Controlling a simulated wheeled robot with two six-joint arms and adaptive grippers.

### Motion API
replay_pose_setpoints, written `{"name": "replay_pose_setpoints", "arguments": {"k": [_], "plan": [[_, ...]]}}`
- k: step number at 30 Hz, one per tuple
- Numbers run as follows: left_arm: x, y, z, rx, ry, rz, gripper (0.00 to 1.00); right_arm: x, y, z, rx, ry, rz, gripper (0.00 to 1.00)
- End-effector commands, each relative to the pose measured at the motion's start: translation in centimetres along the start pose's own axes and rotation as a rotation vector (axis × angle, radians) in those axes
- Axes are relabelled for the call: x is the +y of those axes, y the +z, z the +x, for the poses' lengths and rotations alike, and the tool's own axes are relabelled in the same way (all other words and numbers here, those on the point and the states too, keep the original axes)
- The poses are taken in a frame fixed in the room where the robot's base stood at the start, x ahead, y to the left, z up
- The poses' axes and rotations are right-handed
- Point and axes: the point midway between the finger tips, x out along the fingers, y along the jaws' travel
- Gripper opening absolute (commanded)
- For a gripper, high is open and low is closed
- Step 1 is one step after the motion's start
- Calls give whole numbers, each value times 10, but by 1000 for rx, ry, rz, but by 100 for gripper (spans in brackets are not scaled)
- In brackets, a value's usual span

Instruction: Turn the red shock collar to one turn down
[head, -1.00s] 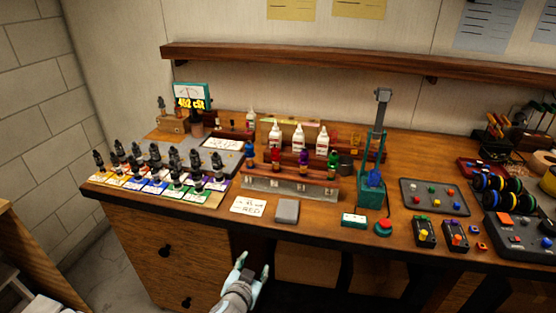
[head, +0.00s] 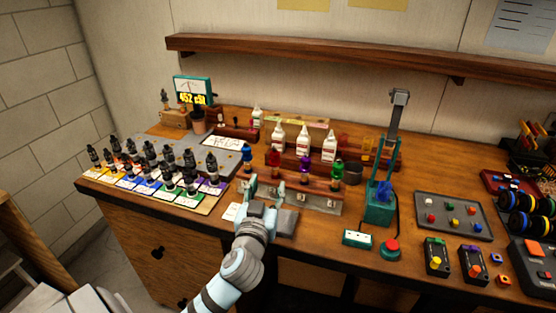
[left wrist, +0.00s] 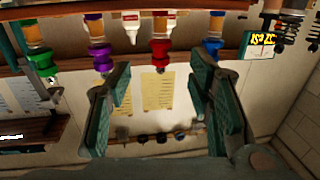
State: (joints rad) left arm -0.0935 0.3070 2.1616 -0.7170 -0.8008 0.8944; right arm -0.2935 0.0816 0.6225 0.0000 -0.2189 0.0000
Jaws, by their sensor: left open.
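The red shock (head: 274,160) stands upright in a wooden and metal rack (head: 318,202) on the bench, between a blue shock (head: 247,160) and a purple shock (head: 304,163). A green shock (head: 337,172) stands at the right end. My left gripper (head: 266,186) is open and empty in front of the rack, near the red shock. In the left wrist view, which looks upside down, the red collar (left wrist: 160,52) lies between the two fingers (left wrist: 160,68), beyond their tips and apart from them. My right gripper is not in view.
Several dark shocks on coloured cards (head: 165,190) stand at the left. White bottles (head: 302,142) are behind the rack. A grey pad (head: 288,221) lies in front. A teal press (head: 381,205), a red button (head: 390,246) and control boxes are at the right.

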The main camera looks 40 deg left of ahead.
Motion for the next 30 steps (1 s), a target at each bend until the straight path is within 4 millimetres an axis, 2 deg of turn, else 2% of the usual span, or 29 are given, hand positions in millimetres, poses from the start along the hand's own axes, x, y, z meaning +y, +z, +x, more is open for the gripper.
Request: {"name": "replay_pose_setpoints", "arguments": {"k": [6,12,17,24,26,30], "plan": [[0,-1,64,1,-1,0,47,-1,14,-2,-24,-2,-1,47],[-1,0,102,-1,-2,1,47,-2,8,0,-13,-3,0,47],[-1,1,114,-2,-1,1,47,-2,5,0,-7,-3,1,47],[-1,0,115,-2,-1,1,47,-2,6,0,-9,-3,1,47],[-1,1,115,-2,-1,1,39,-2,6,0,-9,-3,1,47],[-1,1,115,-2,-1,1,17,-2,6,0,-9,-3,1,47]]}}
